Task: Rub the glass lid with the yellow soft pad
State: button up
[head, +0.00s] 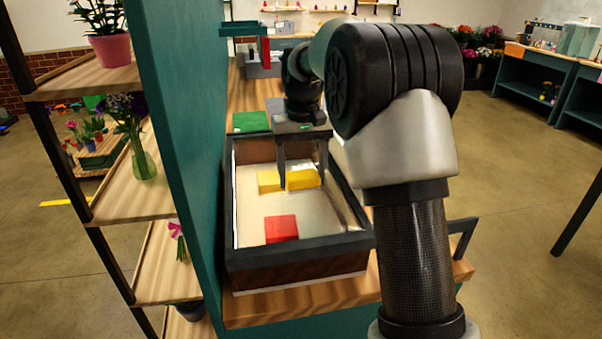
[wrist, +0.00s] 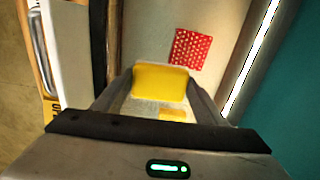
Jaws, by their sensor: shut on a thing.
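My gripper (head: 302,172) points down over a dark-framed box with wooden sides. It is shut on the yellow soft pad (head: 303,180), which also shows between the fingers in the wrist view (wrist: 160,82). The box's top, which I take for the glass lid (head: 247,212), is a pale, partly shiny surface inside the dark frame. The pad is over this surface; I cannot tell whether it touches. A second yellow patch (head: 267,182) shows just left of the pad; I cannot tell if it is a separate piece or a reflection.
A green block (head: 250,121) lies behind the box. A teal panel (head: 190,130) rises close on the left, with plant shelves beyond. A dark handle (head: 463,238) stands at right.

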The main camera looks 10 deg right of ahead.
notch_tip(320, 180, up, 6)
jog(key=p, duration=0.6)
dwell(0.4)
notch_tip(320, 180, up, 3)
jog(key=p, duration=0.3)
dwell(0.5)
